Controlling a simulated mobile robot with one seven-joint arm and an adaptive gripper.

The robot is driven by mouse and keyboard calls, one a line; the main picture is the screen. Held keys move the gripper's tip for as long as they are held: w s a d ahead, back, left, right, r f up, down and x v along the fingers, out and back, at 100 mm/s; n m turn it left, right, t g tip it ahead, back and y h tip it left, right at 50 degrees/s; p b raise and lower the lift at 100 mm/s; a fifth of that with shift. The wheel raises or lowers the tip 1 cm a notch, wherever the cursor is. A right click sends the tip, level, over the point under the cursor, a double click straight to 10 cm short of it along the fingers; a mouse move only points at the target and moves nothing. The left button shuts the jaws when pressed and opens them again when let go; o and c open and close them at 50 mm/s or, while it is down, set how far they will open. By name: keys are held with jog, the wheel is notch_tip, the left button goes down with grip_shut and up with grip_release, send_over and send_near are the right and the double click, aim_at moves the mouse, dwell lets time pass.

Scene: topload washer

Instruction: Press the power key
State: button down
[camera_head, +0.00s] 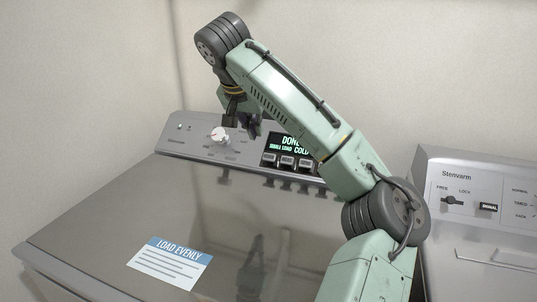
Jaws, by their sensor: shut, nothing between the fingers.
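The topload washer (120,225) has a sloped control panel (187,142) along its back edge. The panel carries a white round dial (220,135), a lit display (291,143) with green text reading "DONE", "SMALL LOAD" and "COLD", and a row of dark keys (287,160) below it. Small round marks (185,127) sit at the panel's left end. I cannot read which key is the power key. My forearm hides the display's right side.
The washer's flat grey lid is closed and bears a "LOAD EVENLY" label (168,262). A second appliance marked "Stenvarm" (480,200) stands at the right, with a lever and a "SIGNAL" key. A plain wall (90,70) rises behind.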

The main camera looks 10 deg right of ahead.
aim_at(270, 158)
jog(key=b+x, duration=0.3)
jog(key=x, duration=1.1)
jog(key=shift+w+d+r, duration=0.1)
jog(key=shift+w+d, duration=0.05)
